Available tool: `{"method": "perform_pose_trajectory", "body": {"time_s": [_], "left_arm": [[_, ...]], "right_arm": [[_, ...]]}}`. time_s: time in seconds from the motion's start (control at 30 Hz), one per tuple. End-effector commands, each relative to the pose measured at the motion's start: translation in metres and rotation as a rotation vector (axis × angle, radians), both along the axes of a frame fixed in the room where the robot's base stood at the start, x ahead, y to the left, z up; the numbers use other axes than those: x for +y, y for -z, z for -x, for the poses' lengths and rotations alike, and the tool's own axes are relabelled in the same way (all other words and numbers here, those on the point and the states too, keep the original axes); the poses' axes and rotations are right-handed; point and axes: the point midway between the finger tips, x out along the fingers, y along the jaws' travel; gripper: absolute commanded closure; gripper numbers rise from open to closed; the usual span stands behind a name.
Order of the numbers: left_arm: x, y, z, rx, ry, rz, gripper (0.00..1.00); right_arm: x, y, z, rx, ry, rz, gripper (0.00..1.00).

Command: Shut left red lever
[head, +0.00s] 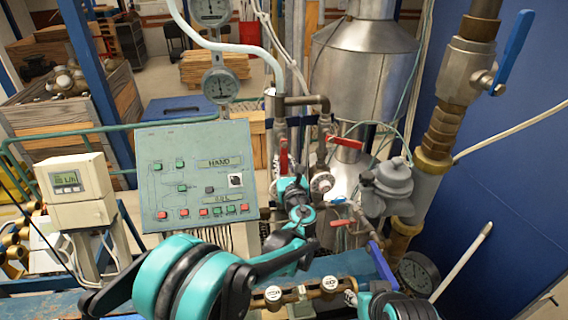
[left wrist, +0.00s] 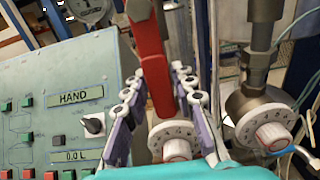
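The left red lever (head: 283,156) points upright on its pipe, left of a second red lever (head: 345,142) that lies nearly level. My left gripper (head: 294,184) is just below and in front of the left lever. In the left wrist view, the red lever (left wrist: 156,70) runs between the two fingers of my left gripper (left wrist: 157,88). The fingers are apart, one on each side of the lever, with narrow gaps visible. A white numbered dial (left wrist: 176,141) shows between the fingers. My right gripper is not visible.
A green control panel (head: 190,135) stands to the left. A grey meter (head: 388,180) and a pipe with a blue-handled valve (head: 514,50) are to the right. A third red lever (head: 342,222) is lower down. Pipes crowd the area around the levers.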

Motion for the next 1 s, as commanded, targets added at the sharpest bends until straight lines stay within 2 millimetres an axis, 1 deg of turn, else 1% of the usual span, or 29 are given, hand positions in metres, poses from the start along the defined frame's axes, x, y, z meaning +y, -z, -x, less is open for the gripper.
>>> {"method": "perform_pose_trajectory", "body": {"time_s": [0.03,0.07,0.37,0.57,0.77,1.0], "left_arm": [[0.000,0.000,0.000,0.000,0.000,0.000,0.95],[0.000,0.000,0.000,0.000,0.000,0.000,1.00],[-0.001,0.000,0.000,-0.002,0.000,0.010,1.00],[-0.006,0.001,0.000,-0.014,0.000,0.072,1.00],[-0.016,0.000,-0.003,-0.041,0.001,0.205,1.00],[-0.031,-0.005,-0.005,-0.084,0.001,0.424,1.00]], "right_arm": [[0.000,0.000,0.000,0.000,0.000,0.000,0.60],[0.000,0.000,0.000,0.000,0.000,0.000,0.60],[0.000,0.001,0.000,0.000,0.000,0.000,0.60],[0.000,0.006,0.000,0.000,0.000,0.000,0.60],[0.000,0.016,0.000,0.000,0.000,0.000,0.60],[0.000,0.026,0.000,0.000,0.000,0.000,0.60]]}}
